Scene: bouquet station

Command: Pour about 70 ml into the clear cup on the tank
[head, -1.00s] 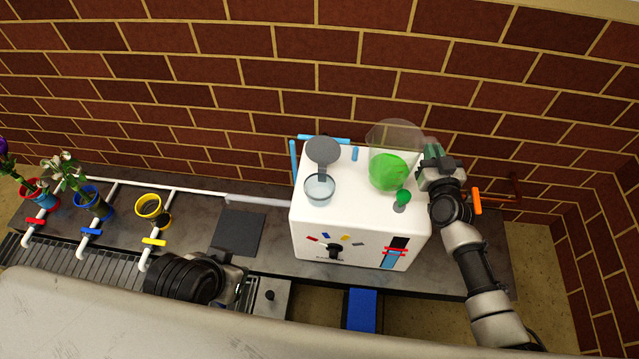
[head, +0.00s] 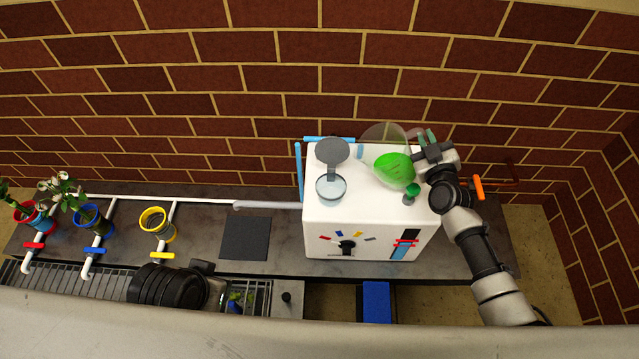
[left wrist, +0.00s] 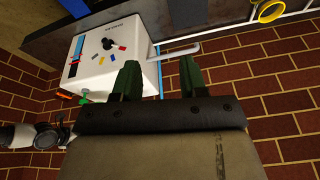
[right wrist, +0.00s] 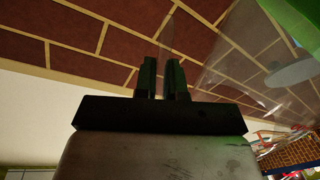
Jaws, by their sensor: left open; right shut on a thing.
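The clear cup (head: 331,189) stands upright on top of the white tank (head: 318,222), near its left side; I cannot tell whether it holds liquid. A large clear pitcher (head: 380,137) with bright green liquid (head: 395,169) is over the tank's right side, apart from the cup. It looks tilted. My right gripper (head: 428,143) is shut on the pitcher's clear handle; its fingers (right wrist: 163,78) close on a thin clear part in the right wrist view. My left gripper (left wrist: 160,78) is open and empty; the head view mostly hides its fingers.
A grey disc (head: 332,151) on a stem stands right behind the cup. A small green knob (head: 412,190) is at the tank's right front. Red, blue and yellow (head: 153,222) pots stand along a white pipe at left. A dark flat mat (head: 246,238) lies left of the tank.

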